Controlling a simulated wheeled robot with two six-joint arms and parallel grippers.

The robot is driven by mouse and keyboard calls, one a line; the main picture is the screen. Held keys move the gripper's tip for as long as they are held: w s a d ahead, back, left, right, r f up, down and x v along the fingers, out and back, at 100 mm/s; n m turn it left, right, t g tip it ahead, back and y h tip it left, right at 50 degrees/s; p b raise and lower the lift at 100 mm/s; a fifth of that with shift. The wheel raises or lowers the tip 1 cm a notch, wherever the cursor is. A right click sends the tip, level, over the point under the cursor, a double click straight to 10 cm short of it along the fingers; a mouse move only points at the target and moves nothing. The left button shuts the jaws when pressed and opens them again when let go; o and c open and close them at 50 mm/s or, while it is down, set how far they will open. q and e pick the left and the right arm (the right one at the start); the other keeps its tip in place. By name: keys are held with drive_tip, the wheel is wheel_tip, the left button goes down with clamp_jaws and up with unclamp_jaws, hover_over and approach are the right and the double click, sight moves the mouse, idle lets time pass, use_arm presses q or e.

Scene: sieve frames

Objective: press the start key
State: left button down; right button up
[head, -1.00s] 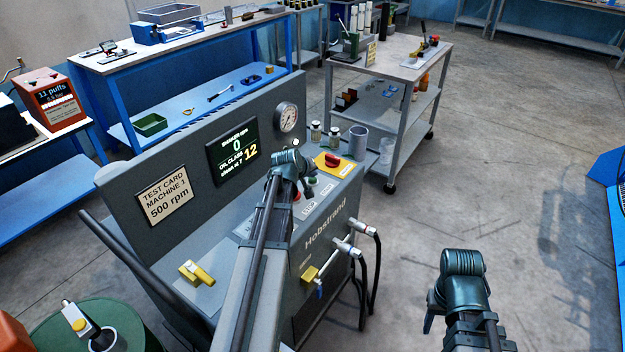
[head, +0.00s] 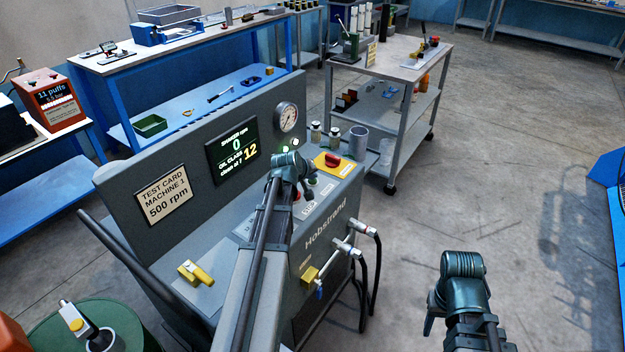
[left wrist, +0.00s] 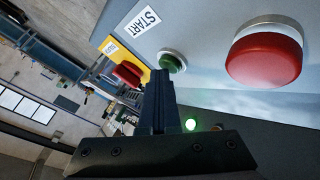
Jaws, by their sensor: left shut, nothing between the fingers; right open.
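The green start key (left wrist: 172,62) sits in a metal ring beside the START label (left wrist: 140,22) in the left wrist view. My left gripper (left wrist: 160,78) is shut and empty. Its fingertips overlap the lower edge of the green key in that view; whether they touch it I cannot tell. In the head view my left gripper (head: 306,188) is over the front panel of the grey machine (head: 335,215), largely covering the keys there. My right gripper (head: 431,312) is open and empty over the floor, right of the machine, its fingers partly hidden.
A large red push button (left wrist: 265,57) is close to the green key. A red rotary switch (head: 332,160) sits on a yellow plate beyond it. A green lamp (left wrist: 190,124) glows. The display (head: 233,150) reads 0 rpm. A trolley (head: 388,120) stands behind.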

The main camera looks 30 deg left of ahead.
sight(312, 182)
use_arm(q)
drive_tip(key=shift+r+p, duration=0.9)
wheel_tip(312, 182, up, 5)
drive_tip(key=p, duration=0.5)
idle(0.7)
